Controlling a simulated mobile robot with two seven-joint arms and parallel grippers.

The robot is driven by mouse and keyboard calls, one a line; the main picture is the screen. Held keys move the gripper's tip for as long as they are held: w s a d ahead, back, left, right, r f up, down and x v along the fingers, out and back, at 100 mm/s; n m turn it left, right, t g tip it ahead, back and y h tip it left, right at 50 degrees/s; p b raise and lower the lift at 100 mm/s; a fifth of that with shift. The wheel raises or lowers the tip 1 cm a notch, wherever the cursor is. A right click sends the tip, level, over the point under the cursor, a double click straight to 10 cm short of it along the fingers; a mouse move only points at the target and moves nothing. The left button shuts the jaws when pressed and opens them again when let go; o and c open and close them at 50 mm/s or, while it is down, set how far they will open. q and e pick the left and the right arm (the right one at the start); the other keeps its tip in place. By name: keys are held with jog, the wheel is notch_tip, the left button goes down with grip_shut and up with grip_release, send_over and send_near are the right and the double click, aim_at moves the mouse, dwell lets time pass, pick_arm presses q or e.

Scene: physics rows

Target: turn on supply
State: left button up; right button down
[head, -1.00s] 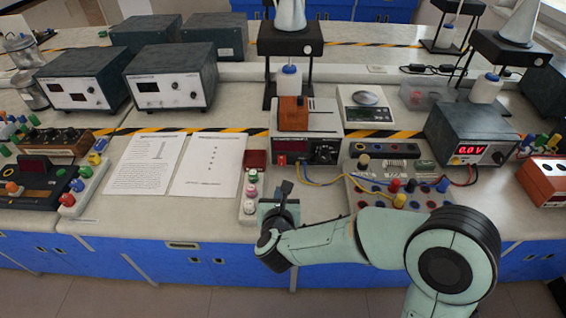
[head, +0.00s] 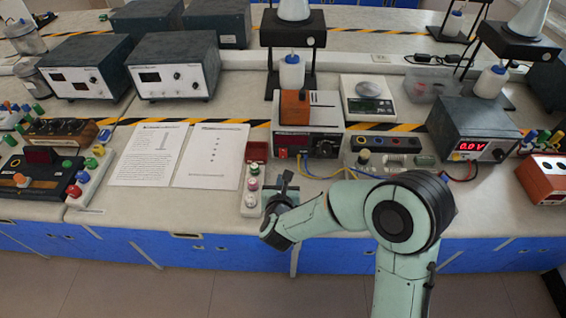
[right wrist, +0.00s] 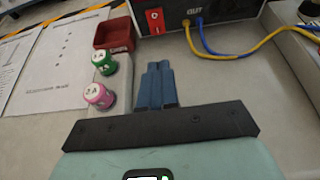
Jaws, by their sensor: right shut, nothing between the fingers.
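The supply (head: 308,141) is a box with a pale top and dark front in the middle of the bench. Its display is dark, with a black knob (head: 323,148) to the right. Its red switch (head: 283,154) is at the front's lower left. The switch also shows at the top of the right wrist view (right wrist: 155,20), beside the OUT label with yellow and blue leads. My right gripper (head: 287,178) is shut and empty, just in front of the supply and apart from the switch. Its blue fingers (right wrist: 158,70) point toward the supply's front. My left gripper is out of view.
A strip with green and pink knobs (right wrist: 101,96) and a red tray (right wrist: 114,34) lie left of my fingers. Paper sheets (head: 213,157) lie farther left. An orange block (head: 295,106) sits on the supply. Another unit (head: 474,135) at right displays 0.0 V.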

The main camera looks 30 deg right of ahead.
aim_at(283, 155)
jog(key=x, duration=0.3)
jog(key=p+x, duration=0.1)
jog(key=x, duration=0.2)
jog(key=r+x, duration=0.1)
jog(key=x, duration=0.2)
jog(key=shift+w+d+p, duration=0.15)
jog(key=shift+w+p, duration=0.15)
jog(key=shift+w+f+b, duration=0.1)
jog(key=shift+f+b, duration=0.2)
jog(key=shift+b, duration=0.9)
jog(key=shift+r+p, duration=0.3)
jog(key=shift+p, duration=0.1)
jog(key=shift+r, duration=0.8)
